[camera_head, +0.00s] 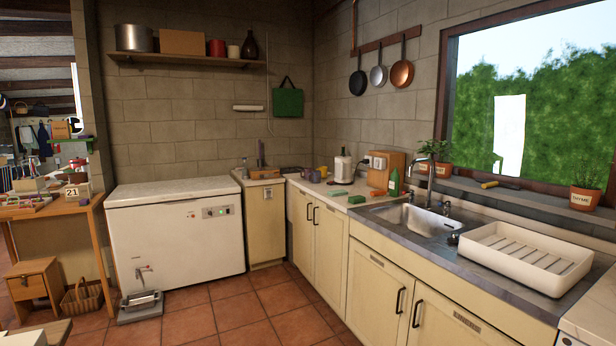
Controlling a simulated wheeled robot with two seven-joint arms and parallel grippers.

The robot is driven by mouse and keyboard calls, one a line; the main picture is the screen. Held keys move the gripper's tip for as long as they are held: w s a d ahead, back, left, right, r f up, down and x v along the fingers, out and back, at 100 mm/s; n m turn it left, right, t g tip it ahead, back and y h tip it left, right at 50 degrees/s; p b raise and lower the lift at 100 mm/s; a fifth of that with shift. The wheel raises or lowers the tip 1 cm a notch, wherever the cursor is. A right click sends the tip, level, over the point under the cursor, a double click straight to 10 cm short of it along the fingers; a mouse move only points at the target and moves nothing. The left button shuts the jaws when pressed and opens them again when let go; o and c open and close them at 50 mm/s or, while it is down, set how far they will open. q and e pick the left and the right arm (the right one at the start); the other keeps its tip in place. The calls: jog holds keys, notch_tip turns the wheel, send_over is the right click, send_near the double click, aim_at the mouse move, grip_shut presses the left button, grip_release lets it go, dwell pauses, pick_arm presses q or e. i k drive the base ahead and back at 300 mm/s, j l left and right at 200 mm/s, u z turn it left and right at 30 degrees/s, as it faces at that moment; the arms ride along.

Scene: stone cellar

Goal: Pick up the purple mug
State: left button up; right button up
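A small purple mug (315,177) stands on the pale counter (296,182) near the back corner of the kitchen, far from me. A small yellow object (323,171) is right beside it, partly behind it. The mug is too small in view to tell where its handle points. Neither of my grippers shows in the head view.
A white kettle-like appliance (343,166) stands right of the mug. Nearer are a green bottle (394,183), the sink (424,220) and a white drying tray (527,257). A white chest freezer (176,236) stands left. The tiled floor (240,304) ahead is clear.

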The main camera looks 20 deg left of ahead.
aim_at(307, 171)
jog(key=i+j+u, duration=0.2)
jog(key=i+u, duration=0.85)
jog(key=i+j, duration=0.1)
jog(key=i, duration=0.75)
jog(key=i+j+u, duration=0.1)
jog(key=i, duration=0.75)
jog(key=i+z, duration=0.1)
jog(key=i, duration=0.4)
jog(key=i+j+z, duration=0.1)
jog(key=i, duration=0.45)
jog(key=i+j, duration=0.15)
jog(key=i, duration=0.35)
jog(key=z, duration=0.05)
